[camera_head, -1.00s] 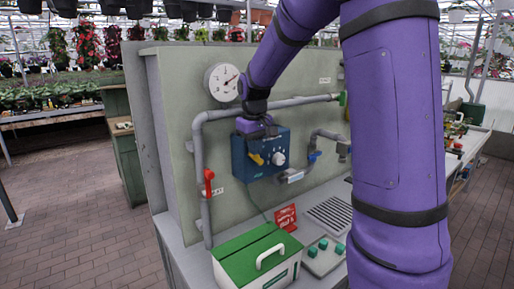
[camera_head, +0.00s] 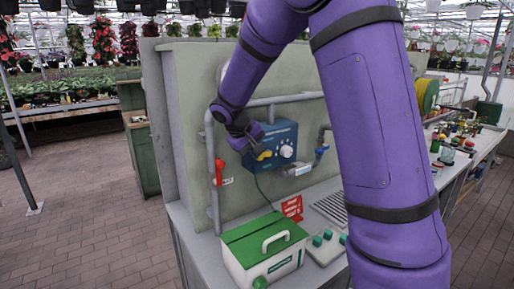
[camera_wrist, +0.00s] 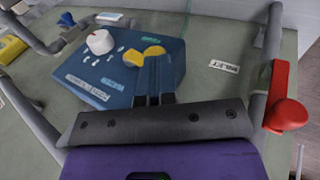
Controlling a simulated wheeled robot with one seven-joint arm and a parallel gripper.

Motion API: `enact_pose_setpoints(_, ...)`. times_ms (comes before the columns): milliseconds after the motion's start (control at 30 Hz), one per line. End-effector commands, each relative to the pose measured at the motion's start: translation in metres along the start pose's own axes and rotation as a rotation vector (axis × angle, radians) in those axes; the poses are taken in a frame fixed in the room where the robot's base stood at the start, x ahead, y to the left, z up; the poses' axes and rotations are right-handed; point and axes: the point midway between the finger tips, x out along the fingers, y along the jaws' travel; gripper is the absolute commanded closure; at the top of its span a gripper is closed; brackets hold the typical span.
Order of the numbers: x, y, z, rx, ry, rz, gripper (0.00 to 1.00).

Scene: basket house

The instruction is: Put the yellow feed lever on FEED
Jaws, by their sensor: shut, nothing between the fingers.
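The yellow feed lever (camera_head: 264,155) is on the front of a blue box (camera_head: 287,131) on the grey-green panel, left of a white dial (camera_head: 287,151). In the wrist view the yellow lever (camera_wrist: 145,55) shows two lobes, and the white dial (camera_wrist: 99,41) is left of it. My gripper (camera_head: 257,146) is at the lever; in the wrist view my gripper (camera_wrist: 155,68) has its fingers together, with tips right beside the lever. I cannot tell whether they touch it. A green label (camera_wrist: 151,40) and a blue label (camera_wrist: 112,82) are near the lever, too small to read surely.
A red-handled valve (camera_head: 219,172) sits on the grey pipe left of the box; its red handle (camera_wrist: 287,112) is at the right in the wrist view. Below are a green-and-white case (camera_head: 262,250), a red sign (camera_head: 292,208) and a button panel (camera_head: 325,247).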

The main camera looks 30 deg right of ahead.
Motion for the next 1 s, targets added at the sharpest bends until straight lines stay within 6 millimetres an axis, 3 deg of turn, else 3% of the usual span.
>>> enact_pose_setpoints(600,0.040,-0.029,0.004,-0.001,-0.005,-0.002,1.00)
enact_pose_setpoints(1000,0.061,-0.035,0.005,0.001,-0.003,-0.002,1.00)
